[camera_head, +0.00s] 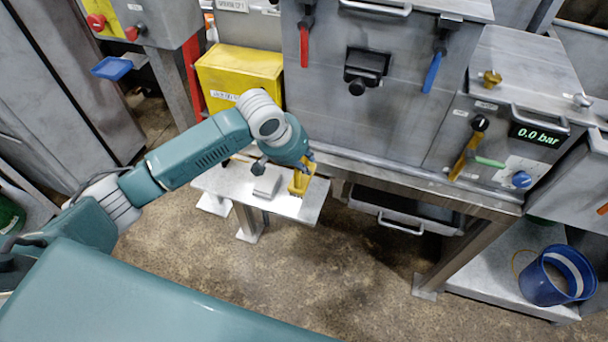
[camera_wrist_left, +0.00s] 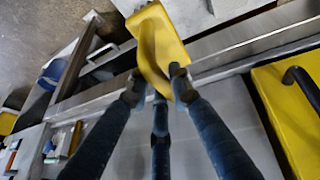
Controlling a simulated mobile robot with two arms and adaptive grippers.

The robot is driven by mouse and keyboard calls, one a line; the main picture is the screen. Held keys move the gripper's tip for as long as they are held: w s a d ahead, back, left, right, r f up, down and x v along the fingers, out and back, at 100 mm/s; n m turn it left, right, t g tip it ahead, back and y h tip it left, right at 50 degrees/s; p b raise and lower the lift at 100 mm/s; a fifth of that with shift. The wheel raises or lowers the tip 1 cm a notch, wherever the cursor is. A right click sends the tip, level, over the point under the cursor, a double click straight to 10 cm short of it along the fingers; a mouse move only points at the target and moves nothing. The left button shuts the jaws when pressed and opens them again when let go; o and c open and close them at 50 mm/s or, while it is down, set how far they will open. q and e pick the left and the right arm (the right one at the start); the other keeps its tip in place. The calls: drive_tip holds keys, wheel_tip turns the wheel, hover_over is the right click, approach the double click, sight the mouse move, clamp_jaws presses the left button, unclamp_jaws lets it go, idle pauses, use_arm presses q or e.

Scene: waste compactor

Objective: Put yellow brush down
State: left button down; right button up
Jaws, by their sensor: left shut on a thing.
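The yellow brush (camera_head: 300,183) is in my left gripper (camera_head: 306,162), over the right part of the small pale bench (camera_head: 235,185). The gripper's dark fingers (camera_wrist_left: 157,88) are shut on the brush. In the left wrist view the brush (camera_wrist_left: 160,42) shows large between the fingertips at the top. In the head view its bristle end points down toward the bench top; I cannot tell whether it touches. My right gripper is not in view.
A grey block (camera_head: 266,183) lies on the bench beside the brush, on its left. A yellow box (camera_head: 240,75) stands behind the bench. The compactor (camera_head: 400,110), with red and blue handles, rises behind. A blue bucket (camera_head: 556,275) stands at the right. The front floor is clear.

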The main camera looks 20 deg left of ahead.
sight(304, 176)
use_arm(q)
drive_tip(key=shift+f, duration=3.1)
drive_tip(key=shift+f, duration=0.15)
drive_tip(key=c, duration=1.6)
unclamp_jaws()
drive_tip(key=shift+o, duration=0.2)
drive_tip(key=shift+r, duration=0.4)
drive_tip(key=v, duration=1.1)
drive_tip(key=shift+s+r, duration=0.2)
drive_tip(key=shift+r, duration=0.05)
